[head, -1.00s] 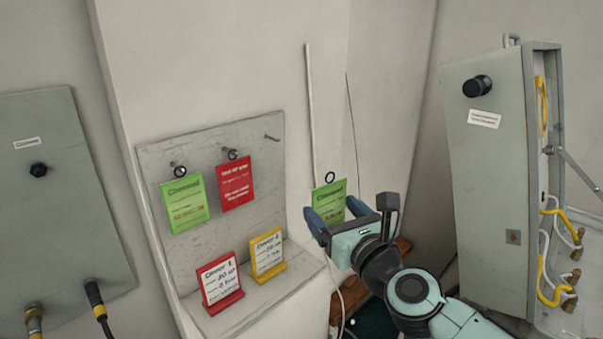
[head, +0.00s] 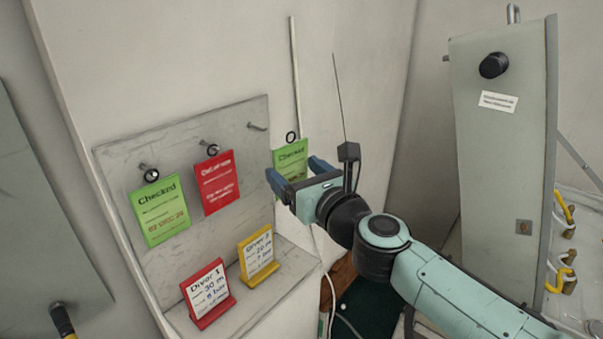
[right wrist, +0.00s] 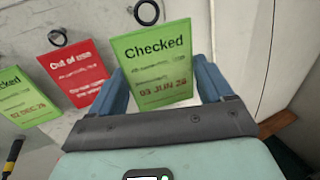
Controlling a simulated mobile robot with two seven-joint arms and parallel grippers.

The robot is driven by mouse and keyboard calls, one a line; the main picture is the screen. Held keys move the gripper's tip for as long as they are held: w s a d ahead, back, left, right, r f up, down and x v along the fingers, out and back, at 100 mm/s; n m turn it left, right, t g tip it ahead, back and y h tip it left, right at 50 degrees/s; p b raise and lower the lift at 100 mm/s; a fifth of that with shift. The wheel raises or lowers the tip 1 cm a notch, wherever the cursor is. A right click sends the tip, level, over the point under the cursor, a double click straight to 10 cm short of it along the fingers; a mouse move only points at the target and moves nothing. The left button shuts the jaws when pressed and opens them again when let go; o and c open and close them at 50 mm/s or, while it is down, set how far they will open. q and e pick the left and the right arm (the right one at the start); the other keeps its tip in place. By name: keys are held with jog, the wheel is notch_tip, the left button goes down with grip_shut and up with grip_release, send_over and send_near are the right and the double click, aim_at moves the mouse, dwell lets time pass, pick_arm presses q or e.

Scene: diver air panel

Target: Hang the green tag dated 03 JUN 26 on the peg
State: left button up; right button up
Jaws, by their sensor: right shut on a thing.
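My right gripper (head: 293,178) is shut on the green tag dated 03 JUN 26 (head: 291,156). In the right wrist view the tag (right wrist: 150,62) reads "Checked" and sits between the blue fingers, its black ring (right wrist: 146,12) at the top. The empty peg (head: 258,127) is at the board's upper right, left of the held tag and apart from it. Another green tag (head: 160,212), dated 02 DEC, hangs from the left peg. A red tag (head: 217,183) hangs from the middle peg. My left gripper is not in view.
The grey board (head: 120,160) stands above a ledge with a red Diver 1 stand (head: 207,292) and a yellow Diver 2 stand (head: 257,253). A grey cabinet (head: 497,150) with yellow hoses stands at the right. The wall between is mostly clear.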

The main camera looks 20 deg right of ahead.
aim_at(286, 172)
jog(key=shift+w+a+f, duration=0.1)
jog(key=shift+w+a, duration=0.45)
jog(key=shift+w, duration=0.3)
jog(key=shift+w+a, duration=0.55)
jog(key=shift+w, duration=0.25)
jog(key=shift+w+a, duration=0.1)
jog(key=shift+w, duration=0.1)
jog(key=shift+w+a+p, duration=0.2)
jog(key=shift+w+p, duration=0.05)
jog(key=shift+p, duration=0.05)
jog(key=shift+w+a, duration=0.4)
jog(key=shift+w, duration=0.15)
jog(key=shift+w+a, duration=0.1)
jog(key=shift+w, duration=0.05)
jog(key=shift+w+a+p, duration=0.15)
jog(key=shift+w+p, duration=0.15)
jog(key=shift+f, duration=0.3)
dwell(0.8)
